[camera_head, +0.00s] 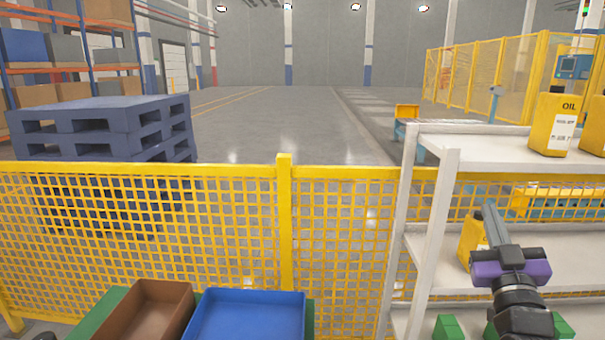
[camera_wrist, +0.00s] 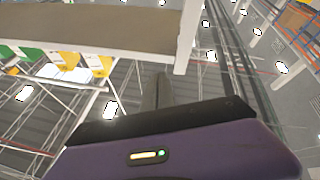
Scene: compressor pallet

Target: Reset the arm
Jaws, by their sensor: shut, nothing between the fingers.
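My gripper (camera_head: 489,208), with a purple body and dark fingers, is at the right of the head view, in front of the white shelf rack (camera_head: 424,235). Its fingers point up and away from me, shut with nothing between them. A yellow container (camera_head: 470,238) on the middle shelf is partly hidden behind the fingers. In the wrist view the shut fingers (camera_wrist: 158,92) rise above the purple body, with a shelf board (camera_wrist: 100,28) crossing the top of the picture. My arm runs down out of the head view at the bottom right.
Yellow oil containers (camera_head: 556,124) stand on the top shelf. Green blocks (camera_head: 447,327) are on the low shelf. A brown bin (camera_head: 150,312) and a blue bin (camera_head: 247,316) sit at the bottom left. A yellow mesh fence (camera_head: 284,225) crosses the view, with blue pallets (camera_head: 110,125) beyond.

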